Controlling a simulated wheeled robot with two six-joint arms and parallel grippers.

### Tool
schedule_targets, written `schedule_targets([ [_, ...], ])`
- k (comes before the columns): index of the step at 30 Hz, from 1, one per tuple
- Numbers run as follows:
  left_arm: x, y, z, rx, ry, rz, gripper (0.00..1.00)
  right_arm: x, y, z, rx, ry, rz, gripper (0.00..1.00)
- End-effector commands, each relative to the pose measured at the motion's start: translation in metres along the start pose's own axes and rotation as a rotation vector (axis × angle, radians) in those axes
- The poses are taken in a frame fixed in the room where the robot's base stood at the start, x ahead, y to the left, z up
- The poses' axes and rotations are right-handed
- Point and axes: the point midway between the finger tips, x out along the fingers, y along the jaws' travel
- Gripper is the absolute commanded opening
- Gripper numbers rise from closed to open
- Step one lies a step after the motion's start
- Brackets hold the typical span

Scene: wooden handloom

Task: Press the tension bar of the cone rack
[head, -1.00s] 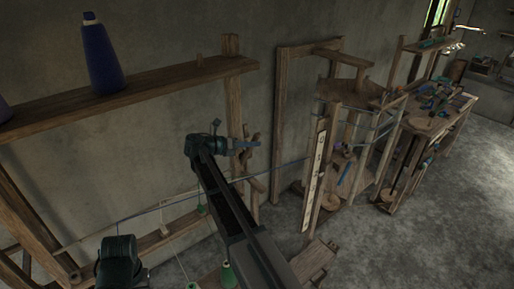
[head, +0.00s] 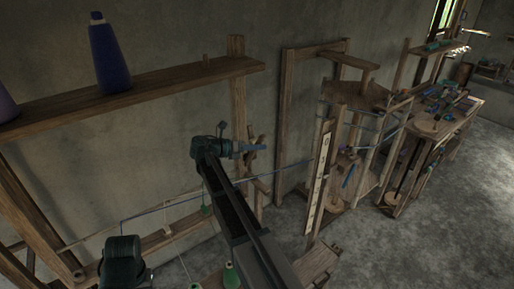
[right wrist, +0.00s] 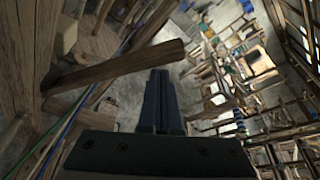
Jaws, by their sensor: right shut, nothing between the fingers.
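The cone rack is a wooden frame with a long shelf (head: 170,84) and an upright post (head: 238,95). Short wooden pieces (head: 259,146) stick out from the post at mid height; I cannot tell for sure which is the tension bar. My right gripper (head: 250,148) is shut and empty at these pieces. In the right wrist view a plain wooden bar (right wrist: 115,68) crosses just beyond my closed fingertips (right wrist: 160,73); contact cannot be told. My left gripper is not in view.
A blue yarn cone (head: 108,58) stands on the shelf, and a green cone (head: 231,275) is low down. A thread (head: 290,165) runs across to a wooden frame with a pale strip (head: 319,180). Grey floor (head: 395,245) is open at the right.

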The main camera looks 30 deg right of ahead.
Motion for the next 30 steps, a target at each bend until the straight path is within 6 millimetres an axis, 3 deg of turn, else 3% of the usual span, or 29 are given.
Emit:
schedule_targets([
  [2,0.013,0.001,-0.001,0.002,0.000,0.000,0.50,0.007,-0.009,-0.024,0.000,0.015,-0.001,0.00],
  [9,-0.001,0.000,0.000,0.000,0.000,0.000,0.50,-0.047,-0.002,-0.022,-0.003,0.017,0.002,0.00],
  [15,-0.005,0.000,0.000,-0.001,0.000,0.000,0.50,-0.077,0.002,-0.025,-0.001,0.020,0.000,0.00],
  [21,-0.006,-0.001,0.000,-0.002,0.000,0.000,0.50,-0.091,0.004,-0.026,-0.002,0.021,-0.001,0.00],
  [30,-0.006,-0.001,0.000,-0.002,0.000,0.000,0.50,-0.092,0.004,-0.027,-0.002,0.022,-0.002,0.00],
])
